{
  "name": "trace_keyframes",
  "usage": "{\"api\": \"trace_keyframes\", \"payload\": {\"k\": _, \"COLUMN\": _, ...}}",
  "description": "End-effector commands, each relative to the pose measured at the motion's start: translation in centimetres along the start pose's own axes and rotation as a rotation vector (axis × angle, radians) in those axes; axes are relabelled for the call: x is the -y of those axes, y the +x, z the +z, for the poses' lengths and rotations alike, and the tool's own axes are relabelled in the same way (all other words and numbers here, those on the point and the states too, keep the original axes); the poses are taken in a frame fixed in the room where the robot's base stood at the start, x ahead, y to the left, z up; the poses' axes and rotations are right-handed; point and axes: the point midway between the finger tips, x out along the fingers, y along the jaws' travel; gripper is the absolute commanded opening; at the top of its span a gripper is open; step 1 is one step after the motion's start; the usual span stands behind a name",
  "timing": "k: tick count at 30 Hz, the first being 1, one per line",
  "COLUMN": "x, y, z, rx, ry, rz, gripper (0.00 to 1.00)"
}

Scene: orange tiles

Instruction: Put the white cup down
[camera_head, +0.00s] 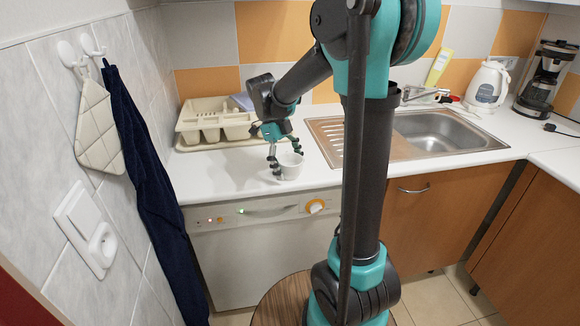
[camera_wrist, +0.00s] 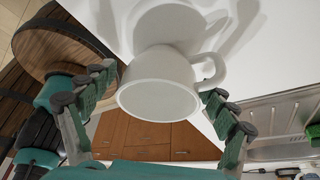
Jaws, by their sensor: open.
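The white cup (camera_head: 291,166) is at the front edge of the white counter, above the dishwasher front. In the wrist view the cup (camera_wrist: 158,85) shows large, with its handle to the right. Its base meets its reflection in the glossy counter, so it appears to stand there upright. My gripper (camera_head: 285,158) reaches down around the cup from above. In the wrist view the fingers of my gripper (camera_wrist: 157,84) are spread on either side of the cup, close to its wall. Whether a fingertip still touches it is hard to tell.
A cream dish rack (camera_head: 215,128) stands behind the gripper on the left. A steel sink (camera_head: 440,130), a white kettle (camera_head: 487,84) and a coffee maker (camera_head: 547,78) are to the right. An oven mitt (camera_head: 98,125) and a dark towel (camera_head: 145,165) hang on the left wall.

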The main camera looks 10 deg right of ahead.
Motion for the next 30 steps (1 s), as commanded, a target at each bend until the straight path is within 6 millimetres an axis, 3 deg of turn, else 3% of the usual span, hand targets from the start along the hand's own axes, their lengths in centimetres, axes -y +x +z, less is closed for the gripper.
{"api": "trace_keyframes", "payload": {"k": 5, "x": 0.0, "y": -1.2, "z": -0.1, "rx": 0.0, "ry": -0.001, "rz": 0.0, "gripper": 0.86}}
{"api": "trace_keyframes", "payload": {"k": 21, "x": 0.0, "y": -10.9, "z": -0.1, "rx": 0.0, "ry": 0.0, "rz": 0.0, "gripper": 0.86}}
{"api": "trace_keyframes", "payload": {"k": 30, "x": 0.0, "y": -12.2, "z": -0.1, "rx": 0.0, "ry": 0.0, "rz": 0.0, "gripper": 0.86}}
